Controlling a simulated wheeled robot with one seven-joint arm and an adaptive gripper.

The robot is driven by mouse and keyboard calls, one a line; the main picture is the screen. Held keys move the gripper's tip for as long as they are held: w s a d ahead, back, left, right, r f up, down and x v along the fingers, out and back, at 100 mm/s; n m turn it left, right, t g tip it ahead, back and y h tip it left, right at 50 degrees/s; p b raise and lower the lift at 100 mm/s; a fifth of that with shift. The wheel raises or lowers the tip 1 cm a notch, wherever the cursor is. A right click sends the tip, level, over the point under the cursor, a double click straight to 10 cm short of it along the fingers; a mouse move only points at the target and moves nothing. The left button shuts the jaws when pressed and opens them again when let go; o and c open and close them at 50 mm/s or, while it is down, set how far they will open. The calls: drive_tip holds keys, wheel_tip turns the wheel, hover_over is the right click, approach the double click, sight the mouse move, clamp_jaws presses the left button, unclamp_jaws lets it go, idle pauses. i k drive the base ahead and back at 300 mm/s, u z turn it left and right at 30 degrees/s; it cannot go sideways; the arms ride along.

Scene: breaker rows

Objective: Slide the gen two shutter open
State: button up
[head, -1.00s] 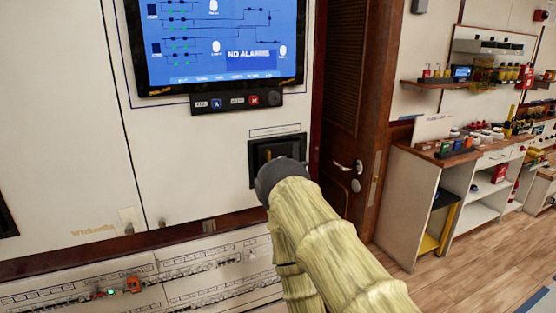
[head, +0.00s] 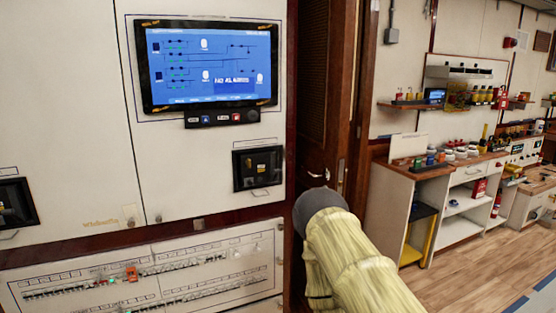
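No label for gen two can be read, so I cannot tell which part is its shutter. A black-framed window (head: 258,168) is in the white panel below the screen, with a dark interior and a small brass-coloured part inside. A second black-framed window (head: 15,204) is cut off at the left edge. Long breaker rows (head: 150,275) with tiny markings run along the lower panel. My arm, in a yellowish sleeve with a dark grey rounded end, stands to the right of and below the first window, in front of the door frame. My gripper's fingers do not show.
A blue screen (head: 208,66) hangs on the panel above a small button box (head: 222,118). A brown louvred door (head: 320,90) stands right of the panel. A workbench (head: 440,170) with shelves and small items is farther right, with open wooden floor before it.

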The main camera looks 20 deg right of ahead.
sight(249, 182)
drive_tip(key=z, duration=0.55)
drive_tip(key=i, duration=0.95)
drive_tip(key=u, duration=0.3)
